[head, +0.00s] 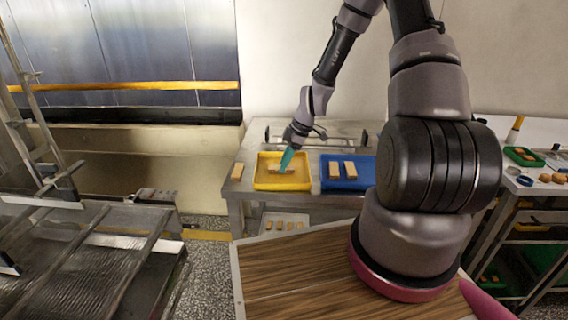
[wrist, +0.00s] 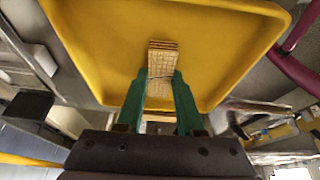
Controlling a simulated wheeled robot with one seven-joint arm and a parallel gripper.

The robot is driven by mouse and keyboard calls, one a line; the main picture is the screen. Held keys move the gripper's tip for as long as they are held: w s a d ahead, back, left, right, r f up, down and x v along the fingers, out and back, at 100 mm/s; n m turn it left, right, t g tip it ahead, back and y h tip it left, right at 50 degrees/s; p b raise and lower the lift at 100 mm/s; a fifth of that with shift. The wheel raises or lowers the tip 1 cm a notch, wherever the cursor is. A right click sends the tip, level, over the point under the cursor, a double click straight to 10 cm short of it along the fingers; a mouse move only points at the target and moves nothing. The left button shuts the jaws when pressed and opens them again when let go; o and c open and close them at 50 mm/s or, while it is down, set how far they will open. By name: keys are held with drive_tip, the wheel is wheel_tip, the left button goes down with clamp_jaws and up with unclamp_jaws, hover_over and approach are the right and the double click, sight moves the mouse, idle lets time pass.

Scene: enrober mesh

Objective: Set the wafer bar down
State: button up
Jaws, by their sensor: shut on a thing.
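My gripper (head: 284,166) reaches down over the yellow tray (head: 261,184), its teal fingers shut on a wafer bar. In the wrist view, the wafer bar (wrist: 162,60) is tan with a grid pattern and sticks out beyond the fingertips (wrist: 160,78), with the yellow tray (wrist: 90,40) behind it. A tan piece also shows lower between the fingers; I cannot tell whether it is the same bar. In the head view, tan shapes show at the fingertips inside the tray outline. Whether the held bar touches the tray floor is unclear.
A blue tray (head: 346,184) with two tan bars stands just right of the yellow tray. Several bars lie on a lower shelf (head: 270,217). A metal frame stands behind the trays.

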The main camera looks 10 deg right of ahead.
drive_tip(key=shift+f, duration=0.15)
drive_tip(key=o, duration=1)
drive_tip(key=s+d+r+m+t+h, duration=0.1)
drive_tip(key=s+d+r+m, duration=0.15)
drive_tip(key=r, duration=0.75)
drive_tip(key=s+d+r+m+t+h, duration=0.1)
drive_tip(key=s+r+m, duration=0.3)
drive_tip(key=r, duration=0.6)
drive_tip(key=s+d+r+m+t+h, duration=0.1)
drive_tip(key=s+d+r+m, duration=0.15)
drive_tip(key=r, duration=0.75)
drive_tip(key=shift+s+a+r+m+t+y, duration=0.15)
drive_tip(key=shift+s+r+m+t, duration=0.4)
drive_tip(key=shift+s+r+m, duration=1.5)
drive_tip(key=shift+s+a+r+m+t+y, duration=0.15)
drive_tip(key=shift+s+r+m+t, duration=0.35)
drive_tip(key=shift+s+r+m, duration=1.5)
drive_tip(key=shift+s+a+r+m+t+y, duration=0.15)
drive_tip(key=shift+s+r+m+t, duration=0.4)
drive_tip(key=shift+s+r+m, duration=1.5)
drive_tip(key=shift+s+f+n, duration=0.65)
drive_tip(key=shift+n, duration=0.25)
